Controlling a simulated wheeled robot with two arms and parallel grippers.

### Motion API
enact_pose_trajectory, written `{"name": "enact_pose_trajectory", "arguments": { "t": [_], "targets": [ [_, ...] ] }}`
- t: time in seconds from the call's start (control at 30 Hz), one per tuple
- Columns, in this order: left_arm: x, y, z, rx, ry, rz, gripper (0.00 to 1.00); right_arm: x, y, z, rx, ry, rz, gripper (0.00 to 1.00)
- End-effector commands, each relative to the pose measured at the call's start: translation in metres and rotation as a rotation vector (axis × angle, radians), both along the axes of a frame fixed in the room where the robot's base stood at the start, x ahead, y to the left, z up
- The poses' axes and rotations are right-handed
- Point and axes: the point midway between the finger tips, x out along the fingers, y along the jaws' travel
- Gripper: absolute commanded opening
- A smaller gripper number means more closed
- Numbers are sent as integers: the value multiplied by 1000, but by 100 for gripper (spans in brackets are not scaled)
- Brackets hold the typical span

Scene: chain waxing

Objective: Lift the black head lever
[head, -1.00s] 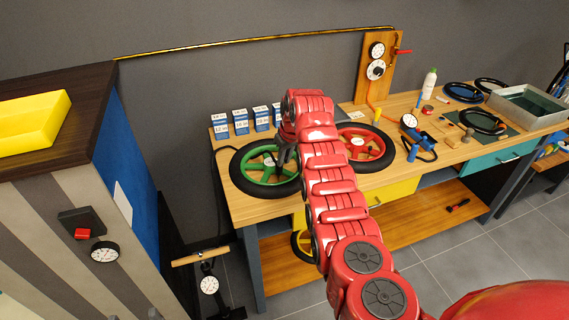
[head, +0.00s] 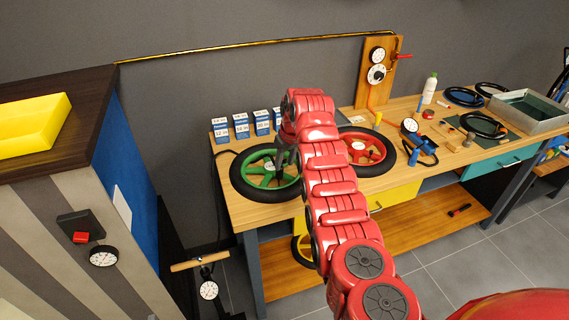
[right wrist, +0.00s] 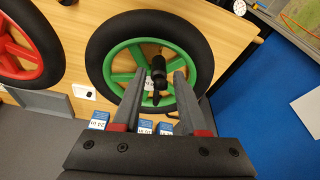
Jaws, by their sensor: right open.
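A small black head (right wrist: 158,68) with a short dark lever (right wrist: 156,97) sits near the hub of the green wheel (right wrist: 118,68) in the right wrist view. The green wheel (head: 250,168) lies flat with its black tyre at the left of the bench in the head view. My right gripper (right wrist: 159,80) is open, its two fingers on either side of the black head. I cannot tell whether a finger touches it. In the head view my right gripper (head: 284,154) is over the green wheel's right part, and the head is hard to make out there. My left gripper is out of view.
A red wheel (head: 368,150) lies to the right on the wooden bench (head: 222,200). Several blue-and-white boxes (head: 241,127) stand behind the green wheel. A gauge board (head: 373,95) stands at the back. A blue-sided cabinet (head: 128,165) is at left.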

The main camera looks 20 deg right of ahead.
Motion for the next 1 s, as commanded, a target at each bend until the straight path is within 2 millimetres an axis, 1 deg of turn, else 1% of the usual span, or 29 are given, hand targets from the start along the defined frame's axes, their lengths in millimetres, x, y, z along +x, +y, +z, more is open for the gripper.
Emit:
{"name": "enact_pose_trajectory", "arguments": {
  "t": [0.13, 0.3, 0.4, 0.53, 0.57, 0.63, 0.73, 0.77, 0.8, 0.9, 1.0],
  "targets": [
    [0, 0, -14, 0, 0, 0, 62, -5, -2, 19, -1, -7, -1, 42],
    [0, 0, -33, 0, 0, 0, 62, -17, -5, 64, 0, -9, -1, 42],
    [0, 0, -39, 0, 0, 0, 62, -22, -4, 87, -2, -9, 2, 42],
    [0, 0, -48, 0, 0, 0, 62, -29, -5, 105, 2, -5, 1, 42],
    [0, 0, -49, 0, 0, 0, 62, -31, -8, 110, 1, -5, -2, 42],
    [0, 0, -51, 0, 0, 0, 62, -33, -9, 121, 1, -5, 0, 42],
    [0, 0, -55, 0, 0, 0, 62, -37, -9, 133, 0, -2, 1, 42],
    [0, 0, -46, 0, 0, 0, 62, -38, -8, 143, 0, -2, 3, 42],
    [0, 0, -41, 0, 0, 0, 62, -40, -10, 150, 0, -2, 1, 42],
    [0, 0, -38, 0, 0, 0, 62, -43, -10, 158, 0, -1, 0, 42],
    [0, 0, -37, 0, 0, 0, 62, -44, -11, 160, 0, 0, 0, 42]
  ]
}}
